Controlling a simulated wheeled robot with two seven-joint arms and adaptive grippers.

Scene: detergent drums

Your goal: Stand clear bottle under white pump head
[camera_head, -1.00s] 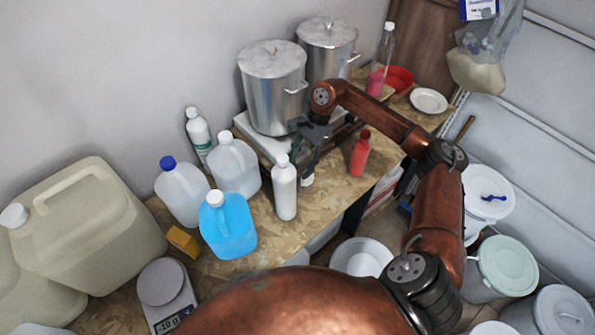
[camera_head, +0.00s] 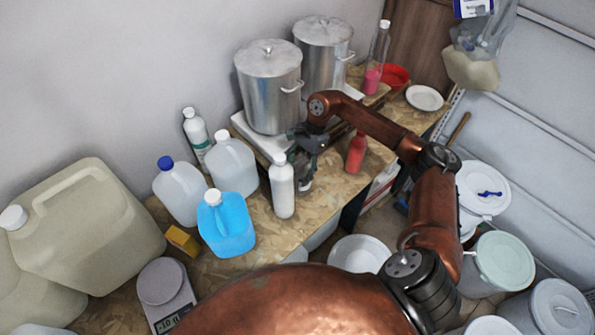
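My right gripper (camera_head: 303,158) reaches down beside the white bottle (camera_head: 282,190), in front of the nearer steel pot. Its fingers are dark and small, and I cannot tell whether they are open or shut. A small whitish object (camera_head: 305,184) shows just below them; I cannot tell whether they touch it. A clear bottle (camera_head: 378,58) with a white cap and pink liquid stands upright at the back of the bench, apart from the gripper. I cannot make out a white pump head for certain. My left gripper is not in view.
Steel pots (camera_head: 270,90) stand behind the gripper. A red bottle (camera_head: 356,153) is to its right. A blue jug (camera_head: 225,225), clear jugs (camera_head: 232,165) and a scale (camera_head: 165,290) crowd the left. The wooden bench (camera_head: 265,235) has some bare room in front of the white bottle.

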